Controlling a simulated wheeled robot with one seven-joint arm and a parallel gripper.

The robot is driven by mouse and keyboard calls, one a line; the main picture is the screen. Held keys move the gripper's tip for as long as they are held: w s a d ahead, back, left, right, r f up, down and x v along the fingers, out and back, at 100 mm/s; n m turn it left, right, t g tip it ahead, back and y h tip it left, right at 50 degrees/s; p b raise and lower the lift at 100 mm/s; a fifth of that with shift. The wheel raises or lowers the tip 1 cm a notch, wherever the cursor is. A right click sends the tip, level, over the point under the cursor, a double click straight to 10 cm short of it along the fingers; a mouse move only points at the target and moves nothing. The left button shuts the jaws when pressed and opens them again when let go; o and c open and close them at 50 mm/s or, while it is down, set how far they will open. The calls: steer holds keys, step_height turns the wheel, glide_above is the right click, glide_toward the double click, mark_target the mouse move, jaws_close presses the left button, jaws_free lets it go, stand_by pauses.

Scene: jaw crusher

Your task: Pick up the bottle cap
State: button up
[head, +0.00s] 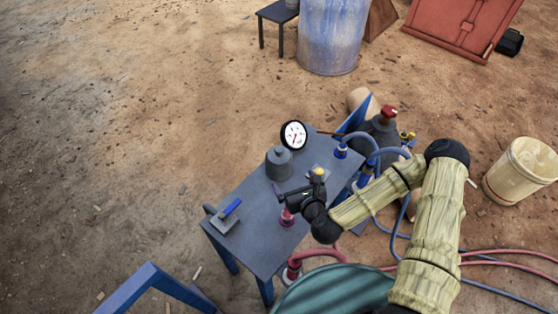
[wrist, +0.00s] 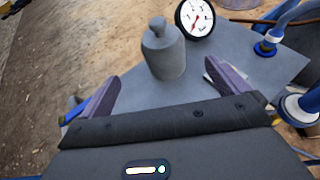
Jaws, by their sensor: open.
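I cannot make out a bottle cap for certain in either view. My gripper (head: 282,195) is over the grey table (head: 232,257), near the middle of its top. In the wrist view my gripper (wrist: 164,70) has its two purple-grey fingers wide apart, with nothing held between them. A grey weight-like piece with a knob (wrist: 164,55) stands beyond the fingertips; it also shows in the head view (head: 279,164). A small yellow-topped item (head: 319,172) is just behind my gripper. My gripper's black body hides part of the tabletop.
A white dial gauge (head: 294,135) stands at the table's back edge. A blue-handled item (head: 230,208) lies on a plate at the left. A red fitting (head: 287,217) is below my gripper. Blue hoses (head: 376,157) run along the right side.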

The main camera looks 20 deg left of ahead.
mark_target(281, 159)
steer(key=x, duration=1)
steer(key=shift+w+a+f+p, duration=0.1)
steer(key=shift+w+a+p, duration=0.1)
steer(key=shift+p, duration=0.1)
steer(key=shift+w, duration=0.1)
steer(key=shift+p+x, duration=0.35)
steer(key=shift+x, duration=2.25)
steer(key=shift+w, duration=0.1)
steer(key=c, duration=1)
steer(key=shift+o, duration=0.2)
steer(key=shift+r, duration=0.2)
